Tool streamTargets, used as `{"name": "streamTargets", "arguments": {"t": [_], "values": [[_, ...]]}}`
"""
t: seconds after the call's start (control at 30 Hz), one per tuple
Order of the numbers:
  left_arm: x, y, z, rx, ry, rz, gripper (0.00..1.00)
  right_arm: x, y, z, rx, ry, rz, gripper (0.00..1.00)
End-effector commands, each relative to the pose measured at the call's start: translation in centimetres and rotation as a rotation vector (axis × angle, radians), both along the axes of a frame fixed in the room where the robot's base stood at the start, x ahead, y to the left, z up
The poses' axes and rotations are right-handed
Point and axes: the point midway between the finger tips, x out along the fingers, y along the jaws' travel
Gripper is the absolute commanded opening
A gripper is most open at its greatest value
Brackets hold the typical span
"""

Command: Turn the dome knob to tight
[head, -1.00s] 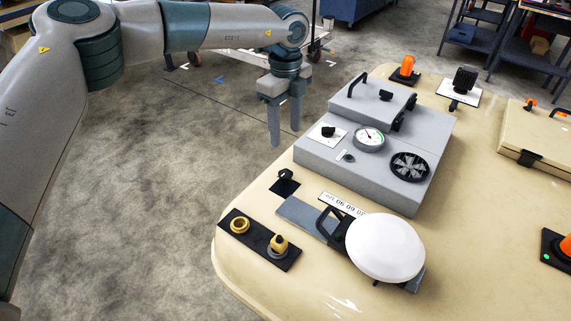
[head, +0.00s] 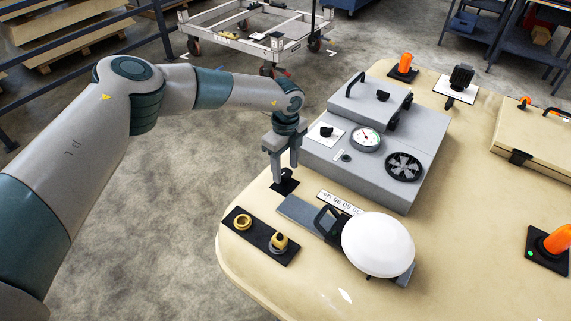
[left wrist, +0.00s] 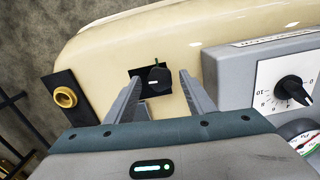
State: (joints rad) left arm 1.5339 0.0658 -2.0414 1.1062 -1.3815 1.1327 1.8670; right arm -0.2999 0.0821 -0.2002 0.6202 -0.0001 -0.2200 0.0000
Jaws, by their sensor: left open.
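A black knob with a small white mark stands on a small black square plate (head: 284,187) near the left edge of the cream roof panel (head: 240,205). The knob shows clearly in the left wrist view (left wrist: 157,79). The white dome (head: 378,244) sits on a grey bar to the right of the plate. My left gripper (head: 285,173) is open and points down over the knob. In the left wrist view the knob appears between the two finger tips; whether they touch it I cannot tell. In the head view the fingers mostly hide it. My right gripper is not in view.
A grey box (head: 375,155) with a dial, gauge and fan stands close to the right of my left gripper. A black strip (head: 260,237) with two brass fittings lies nearer. A black handle (head: 332,221) rises beside the dome. Open floor lies left.

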Motion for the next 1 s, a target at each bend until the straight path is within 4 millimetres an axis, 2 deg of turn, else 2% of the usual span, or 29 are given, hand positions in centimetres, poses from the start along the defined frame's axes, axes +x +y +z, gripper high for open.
{"name": "streamTargets", "arguments": {"t": [0.23, 0.4, 0.77, 1.0], "values": [[0.0, 0.0, 0.0, 0.0, 0.0, -0.001, 0.49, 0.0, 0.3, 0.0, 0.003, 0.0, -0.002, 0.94], [0.0, 0.0, 0.0, 0.0, 0.0, -0.001, 0.09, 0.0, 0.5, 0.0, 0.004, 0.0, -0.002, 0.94], [0.0, 0.0, -0.2, 0.0, 0.0, -0.026, 0.08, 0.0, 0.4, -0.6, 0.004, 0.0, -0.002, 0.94], [0.0, -0.1, -0.4, -0.001, 0.0, -0.12, 0.08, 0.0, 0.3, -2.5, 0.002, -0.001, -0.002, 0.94]]}}
